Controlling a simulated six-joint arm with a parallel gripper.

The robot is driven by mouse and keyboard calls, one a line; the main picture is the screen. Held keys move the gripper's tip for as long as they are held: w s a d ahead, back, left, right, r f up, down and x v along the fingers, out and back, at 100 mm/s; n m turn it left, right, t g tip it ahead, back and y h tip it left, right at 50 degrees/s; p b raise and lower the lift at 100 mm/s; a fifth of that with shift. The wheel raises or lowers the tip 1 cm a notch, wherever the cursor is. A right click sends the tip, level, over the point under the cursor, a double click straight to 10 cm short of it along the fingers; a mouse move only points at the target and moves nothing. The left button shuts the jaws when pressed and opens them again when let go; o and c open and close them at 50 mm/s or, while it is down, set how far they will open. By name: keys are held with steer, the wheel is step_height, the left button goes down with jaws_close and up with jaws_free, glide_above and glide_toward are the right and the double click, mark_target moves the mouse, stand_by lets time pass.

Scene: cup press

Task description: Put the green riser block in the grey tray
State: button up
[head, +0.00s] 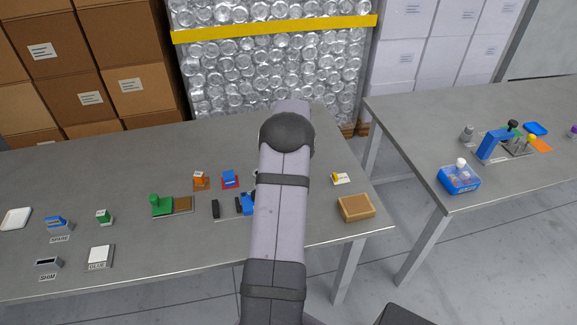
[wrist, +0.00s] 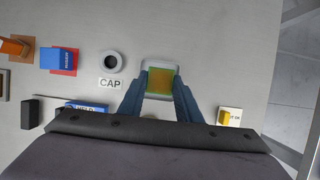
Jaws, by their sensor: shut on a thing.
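In the wrist view, a block with green edges and an orange-brown top (wrist: 160,81), apparently the green riser block, sits between the fingers of my gripper (wrist: 160,88). The gripper is shut on it. The grey tray (wrist: 159,64) shows as a pale rounded rim around and behind the block. I cannot tell whether the block touches the tray floor or is held above it. In the head view my arm hides the gripper, the block and the tray.
A dark ring (wrist: 113,62) with a CAP label lies left of the gripper, beyond it a blue block (wrist: 57,60) on a red plate. A yellow piece (wrist: 226,118) on a white card lies right. A brown box (head: 356,207) stands near the table's right edge.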

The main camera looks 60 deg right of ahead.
steer(key=shift+f+p, duration=0.3)
steer(key=shift+f, duration=1.55)
steer(key=o, duration=1.2)
steer(key=shift+f, duration=0.15)
steer(key=shift+c, duration=0.2)
steer(key=b+v, duration=0.1)
steer(key=v, duration=1.1)
